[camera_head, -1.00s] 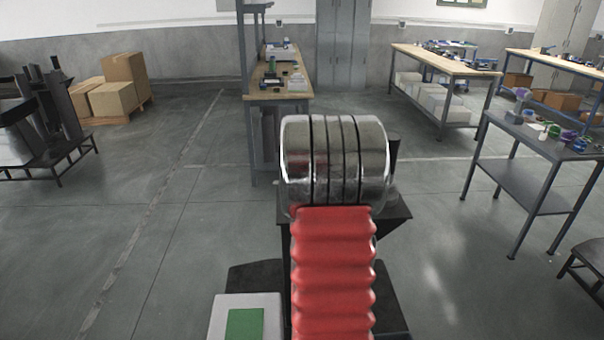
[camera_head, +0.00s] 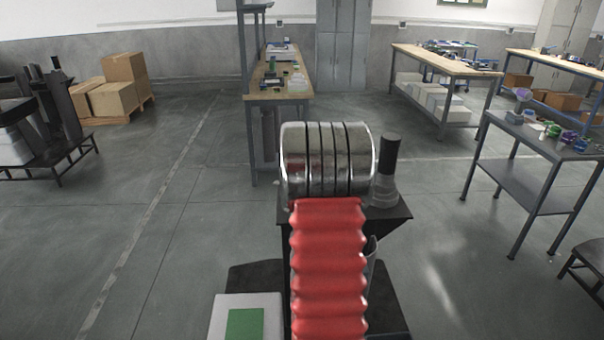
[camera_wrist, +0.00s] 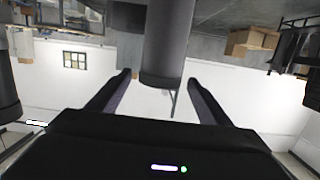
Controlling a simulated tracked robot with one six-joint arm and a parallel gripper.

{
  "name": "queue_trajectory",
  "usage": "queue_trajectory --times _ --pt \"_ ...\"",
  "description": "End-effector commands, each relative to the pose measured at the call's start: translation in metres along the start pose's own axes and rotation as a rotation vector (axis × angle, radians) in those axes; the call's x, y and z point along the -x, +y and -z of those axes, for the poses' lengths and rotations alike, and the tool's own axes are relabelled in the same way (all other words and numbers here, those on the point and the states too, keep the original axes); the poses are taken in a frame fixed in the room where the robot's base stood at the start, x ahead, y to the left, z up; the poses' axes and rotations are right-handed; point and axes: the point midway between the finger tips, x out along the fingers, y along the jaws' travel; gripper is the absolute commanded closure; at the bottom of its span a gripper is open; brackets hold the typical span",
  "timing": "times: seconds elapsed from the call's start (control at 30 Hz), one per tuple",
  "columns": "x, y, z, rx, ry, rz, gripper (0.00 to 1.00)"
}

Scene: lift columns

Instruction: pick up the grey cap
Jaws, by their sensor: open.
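My gripper (camera_wrist: 160,80) is open in the wrist view, its two dark fingers spread apart. A large grey cylinder (camera_wrist: 168,40) comes down from the top edge of that view, with a darker end between and beyond the fingertips. I see no contact with the fingers. I cannot tell whether this end is the grey cap. In the head view my red and silver arm fills the middle and hides what lies behind it; the gripper does not show there. I cannot pick out the grey cap for certain in the head view.
A dark upright cylinder with a grey flared foot (camera_head: 386,190) stands right of my arm. A workbench (camera_head: 275,97) is behind the arm; a small table (camera_head: 545,150) with coloured items stands right. Boxes (camera_head: 115,97) lie on a pallet at left. Open floor lies between.

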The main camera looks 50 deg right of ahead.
Motion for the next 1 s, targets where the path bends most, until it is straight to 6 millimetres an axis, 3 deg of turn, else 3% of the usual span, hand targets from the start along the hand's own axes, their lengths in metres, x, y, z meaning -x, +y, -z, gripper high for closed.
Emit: queue_trajectory --times 0.4,1.0 --pt "0.0004 0.0006 0.0 0.0 0.0 -0.001 0.28" --pt "0.0004 0.0009 -0.0001 0.0 0.0 -0.001 0.7"
